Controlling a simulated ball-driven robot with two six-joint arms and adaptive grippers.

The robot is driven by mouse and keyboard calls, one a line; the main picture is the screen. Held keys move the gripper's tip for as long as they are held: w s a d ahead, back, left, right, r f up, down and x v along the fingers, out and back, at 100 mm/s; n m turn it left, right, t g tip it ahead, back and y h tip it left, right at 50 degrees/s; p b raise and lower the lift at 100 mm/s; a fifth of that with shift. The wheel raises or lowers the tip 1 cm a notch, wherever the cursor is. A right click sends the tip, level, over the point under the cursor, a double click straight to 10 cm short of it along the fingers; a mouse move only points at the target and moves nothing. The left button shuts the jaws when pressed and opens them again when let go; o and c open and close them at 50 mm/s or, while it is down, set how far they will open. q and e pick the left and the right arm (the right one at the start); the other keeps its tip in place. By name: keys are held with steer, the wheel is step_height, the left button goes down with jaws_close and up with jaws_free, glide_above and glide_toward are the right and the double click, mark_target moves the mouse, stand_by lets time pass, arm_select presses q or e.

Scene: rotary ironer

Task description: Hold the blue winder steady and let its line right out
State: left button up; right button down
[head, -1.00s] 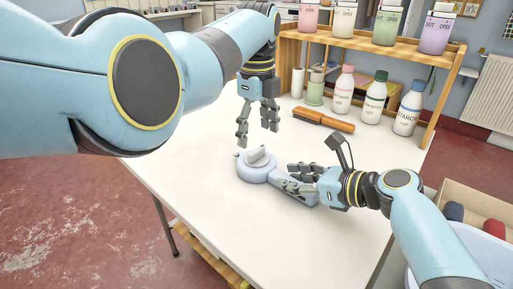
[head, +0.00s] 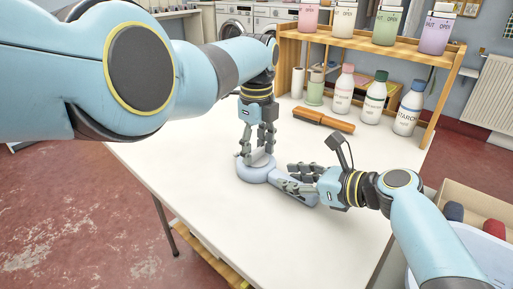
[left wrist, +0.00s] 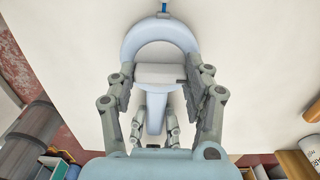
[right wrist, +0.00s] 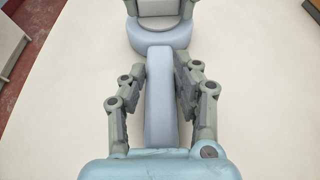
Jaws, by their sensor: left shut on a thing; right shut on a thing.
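The blue winder (head: 256,174) lies flat on the white table, its round body at the left and its handle (right wrist: 161,105) reaching right. My left gripper (head: 257,153) points down over the round body and is shut on the pale grey knob (left wrist: 160,74) on top, a finger at each end in the left wrist view. My right gripper (head: 297,179) is shut on the handle, with its fingers on either side in the right wrist view. A small blue piece (left wrist: 163,8) shows at the body's far edge in the left wrist view. I see no length of line out.
An orange-brown brush (head: 323,120) lies behind the winder. Labelled bottles (head: 374,103) stand by the wooden shelf (head: 440,100) at the back right. The table's front left is clear.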

arm_select(q)
steer(key=shift+c, duration=1.4)
